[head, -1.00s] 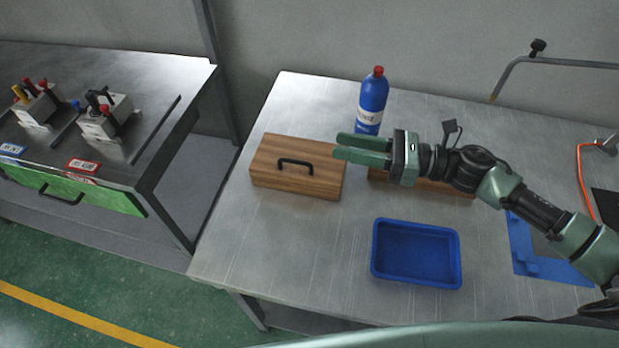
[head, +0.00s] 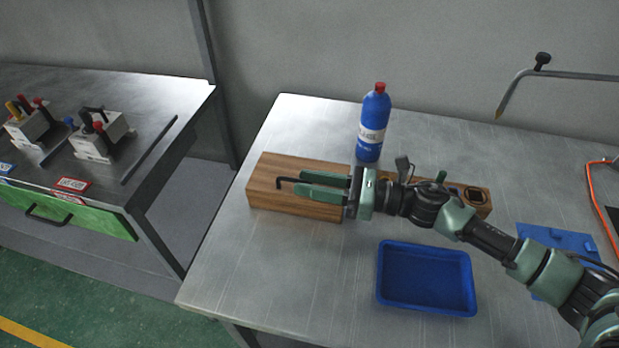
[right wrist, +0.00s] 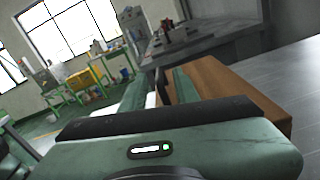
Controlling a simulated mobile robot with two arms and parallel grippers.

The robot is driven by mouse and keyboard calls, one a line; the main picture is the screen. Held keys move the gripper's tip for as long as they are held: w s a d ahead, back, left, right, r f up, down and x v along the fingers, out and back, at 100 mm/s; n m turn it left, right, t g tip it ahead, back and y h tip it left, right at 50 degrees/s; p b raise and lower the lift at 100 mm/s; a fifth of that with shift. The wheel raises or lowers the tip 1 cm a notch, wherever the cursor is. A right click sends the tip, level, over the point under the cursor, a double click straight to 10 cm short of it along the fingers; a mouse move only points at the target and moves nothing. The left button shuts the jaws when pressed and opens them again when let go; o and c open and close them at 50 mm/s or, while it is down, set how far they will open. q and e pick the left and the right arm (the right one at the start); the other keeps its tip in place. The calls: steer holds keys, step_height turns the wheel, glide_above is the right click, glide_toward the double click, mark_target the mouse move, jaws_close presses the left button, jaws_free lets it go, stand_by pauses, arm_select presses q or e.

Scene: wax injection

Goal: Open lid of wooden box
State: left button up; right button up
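The wooden box (head: 290,209) stands on the metal table, and its lid lies flat and closed. The dark handle (head: 284,181) on the lid is partly hidden by my right gripper (head: 322,186). That gripper is open, with one finger on each side of the handle. In the right wrist view the fingers (right wrist: 158,92) are apart, with the dark handle (right wrist: 161,84) between them and the wooden box (right wrist: 225,85) at right. I cannot tell whether either finger touches the handle. My left gripper is not in view.
A blue bottle (head: 373,128) with a red cap stands behind the gripper. A wooden block (head: 479,199) with dark openings lies behind my right arm. An empty blue tray (head: 424,278) sits in front. The table is clear left of the tray.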

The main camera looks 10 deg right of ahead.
steer(key=shift+a, duration=0.15)
jaws_close()
steer(key=shift+f, duration=0.1)
stand_by(1.3)
